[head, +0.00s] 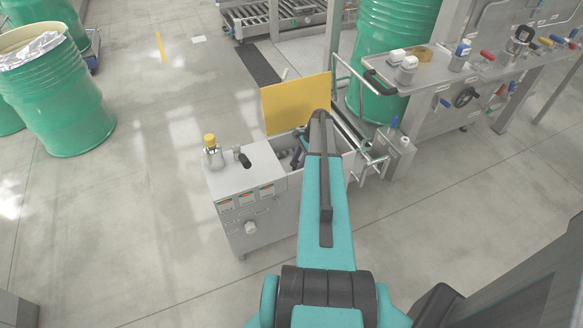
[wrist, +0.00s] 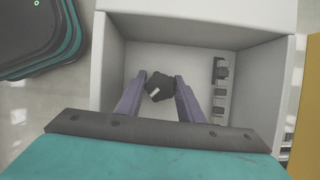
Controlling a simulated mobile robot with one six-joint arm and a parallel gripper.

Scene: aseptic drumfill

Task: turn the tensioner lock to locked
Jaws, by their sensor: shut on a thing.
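In the wrist view, my gripper (wrist: 160,92) reaches down into an open grey box (wrist: 125,18). Its two purple fingers are shut on a black knob (wrist: 160,84) with a small white mark, which I take to be the tensioner lock. The white mark points toward the lower left of the knob. No locked or unlocked label is readable. In the head view, my arm covers most of the box interior, and a purple finger of my gripper (head: 295,158) shows in the opening of the grey cabinet (head: 240,225). The knob is hidden there.
A yellow panel (head: 295,104) stands upright behind the box opening. Green drums (head: 65,100) stand on the floor at left.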

